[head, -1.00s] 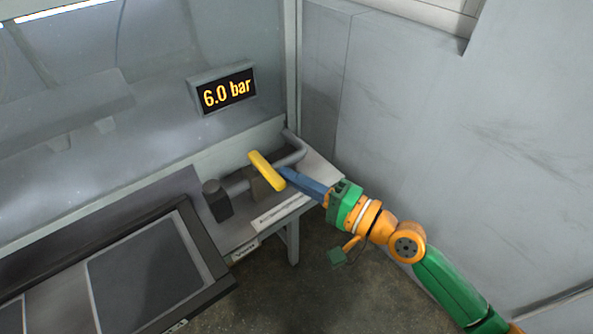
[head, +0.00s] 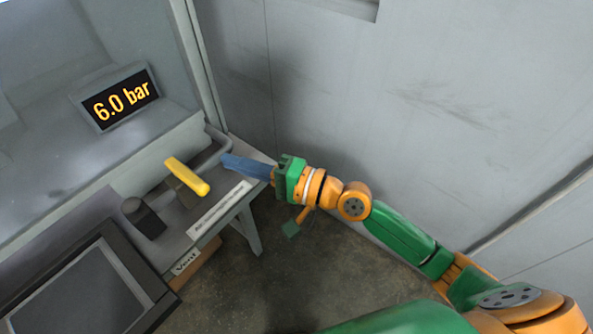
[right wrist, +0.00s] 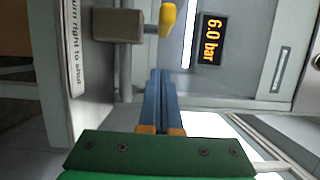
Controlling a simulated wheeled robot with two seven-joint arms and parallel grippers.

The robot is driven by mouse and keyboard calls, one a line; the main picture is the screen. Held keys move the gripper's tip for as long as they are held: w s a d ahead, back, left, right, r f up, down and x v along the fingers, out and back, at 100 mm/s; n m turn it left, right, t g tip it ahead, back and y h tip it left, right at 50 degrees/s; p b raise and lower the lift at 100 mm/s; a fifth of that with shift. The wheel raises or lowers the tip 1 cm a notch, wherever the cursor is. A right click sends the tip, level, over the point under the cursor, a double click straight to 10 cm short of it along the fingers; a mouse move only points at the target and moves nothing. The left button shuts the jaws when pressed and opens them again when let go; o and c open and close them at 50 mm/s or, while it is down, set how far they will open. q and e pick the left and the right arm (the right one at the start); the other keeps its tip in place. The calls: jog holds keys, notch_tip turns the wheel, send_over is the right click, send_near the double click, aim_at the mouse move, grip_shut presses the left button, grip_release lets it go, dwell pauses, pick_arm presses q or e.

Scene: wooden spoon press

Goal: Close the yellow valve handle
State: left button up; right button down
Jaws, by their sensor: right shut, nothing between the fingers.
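The yellow valve handle (head: 187,177) sits on a grey valve body on the pipe, on the bench at the left of the head view. In the right wrist view the handle (right wrist: 167,19) shows at the top, beyond the fingertips, with the brown-grey valve block (right wrist: 118,25) beside it. My right gripper (head: 224,161) is shut and empty, its blue fingers to the right of the handle and apart from it. The closed fingers also show in the right wrist view (right wrist: 160,72). My left gripper is not in view.
A display (head: 120,97) reads 6.0 bar behind the bench. A dark knob (head: 142,217) stands left of the valve, above a "Vent" label (head: 186,262). A label strip (head: 222,208) lies along the bench front. A grey wall (head: 400,110) stands behind my right arm.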

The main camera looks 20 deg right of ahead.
jog(key=s+a+b+v, duration=0.1)
jog(key=b+v, duration=0.4)
jog(key=v, duration=0.4)
jog(key=w+d+f+m+t+h+p, duration=0.1)
jog(key=w+d+f+h, duration=0.3)
jog(key=d+f, duration=0.2)
jog(key=w+d+f+t+h+p, duration=0.1)
jog(key=w+d+f+t+h, duration=0.1)
jog(key=w+d+f+h, duration=0.35)
jog(key=s+d+f+n+g+h+p, duration=0.1)
jog(key=s+d+f+g+h, duration=0.2)
jog(key=f, duration=0.6)
jog(key=s+d+f+n+p, duration=0.1)
jog(key=s+d+f, duration=0.25)
jog(key=f, duration=0.55)
jog(key=s+f+n+g+h+p, duration=0.1)
jog(key=s+f+n+g+h, duration=0.3)
jog(key=s+f, duration=0.75)
jog(key=s+a+f+n+g+y, duration=0.1)
jog(key=s+a+f+n+g, duration=0.1)
jog(key=s, duration=0.7)
jog(key=s+a+f+n+g+y+p, duration=0.1)
jog(key=s+a+f+n+g, duration=0.2)
jog(key=s, duration=0.7)
jog(key=shift+a+f+g, duration=0.4)
jog(key=shift+a+f, duration=0.05)
jog(key=shift+f, duration=0.3)
